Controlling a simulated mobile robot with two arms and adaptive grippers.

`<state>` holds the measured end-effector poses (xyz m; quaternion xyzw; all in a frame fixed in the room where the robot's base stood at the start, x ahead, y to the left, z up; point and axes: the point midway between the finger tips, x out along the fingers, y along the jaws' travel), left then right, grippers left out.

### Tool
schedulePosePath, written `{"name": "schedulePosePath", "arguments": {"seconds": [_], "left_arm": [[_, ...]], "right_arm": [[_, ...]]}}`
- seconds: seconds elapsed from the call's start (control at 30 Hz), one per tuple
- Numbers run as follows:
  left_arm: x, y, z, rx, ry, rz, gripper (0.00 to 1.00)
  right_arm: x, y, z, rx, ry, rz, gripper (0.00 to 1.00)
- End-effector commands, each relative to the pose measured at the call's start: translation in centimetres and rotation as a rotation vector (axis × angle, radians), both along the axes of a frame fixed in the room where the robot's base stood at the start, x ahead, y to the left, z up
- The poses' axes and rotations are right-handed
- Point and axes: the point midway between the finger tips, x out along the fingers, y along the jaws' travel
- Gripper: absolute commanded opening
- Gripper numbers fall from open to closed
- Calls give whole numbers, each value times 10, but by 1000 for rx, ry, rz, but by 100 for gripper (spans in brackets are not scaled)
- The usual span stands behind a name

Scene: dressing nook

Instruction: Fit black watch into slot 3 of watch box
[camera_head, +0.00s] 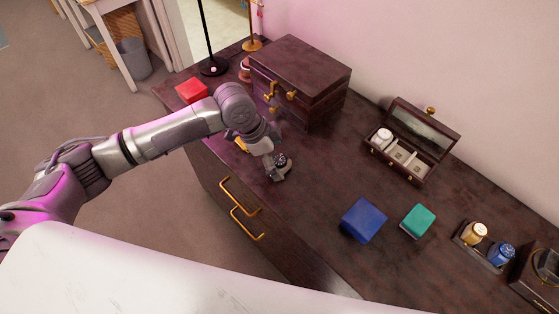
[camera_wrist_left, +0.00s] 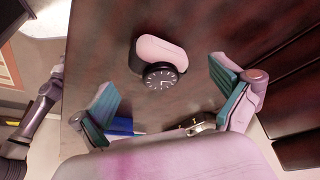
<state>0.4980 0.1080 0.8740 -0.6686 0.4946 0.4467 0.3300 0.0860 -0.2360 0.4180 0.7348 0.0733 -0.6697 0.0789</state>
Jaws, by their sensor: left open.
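The black watch (camera_head: 281,159), dark dial with white marks, sits on the dresser beside my left gripper (camera_head: 272,166). In the left wrist view, the black watch (camera_wrist_left: 160,76) is wrapped on a pale pink cushion. The teal-padded fingers of my left gripper (camera_wrist_left: 168,92) are open and apart on either side, with the watch ahead of them and not held. The watch box (camera_head: 408,169) stands open toward the back right, its lid tilted back.
A dark jewelry chest (camera_head: 303,65) stands behind the gripper, with a red box (camera_head: 191,91) to its left. A blue box (camera_head: 363,221) and a teal box (camera_head: 418,221) lie in front of the watch box. A tray holds gold (camera_head: 474,232) and blue (camera_head: 502,254) watches.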

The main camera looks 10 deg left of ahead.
Motion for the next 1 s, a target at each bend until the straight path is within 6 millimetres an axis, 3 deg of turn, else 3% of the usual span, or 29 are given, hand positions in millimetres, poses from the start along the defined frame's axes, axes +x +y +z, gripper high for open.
{"name": "schedulePosePath", "arguments": {"seconds": [0.33, 0.8, 1.0], "left_arm": [[1, -3, -8, 1, -1, -1, 98], [0, -3, -10, 3, 3, -2, 20], [-2, -2, -13, 7, 8, -1, 15]], "right_arm": [[0, 0, 1, 0, 1, 1, 40], [-1, 0, 0, 1, 1, 1, 40], [-1, 0, 0, 1, 2, 0, 40]]}}
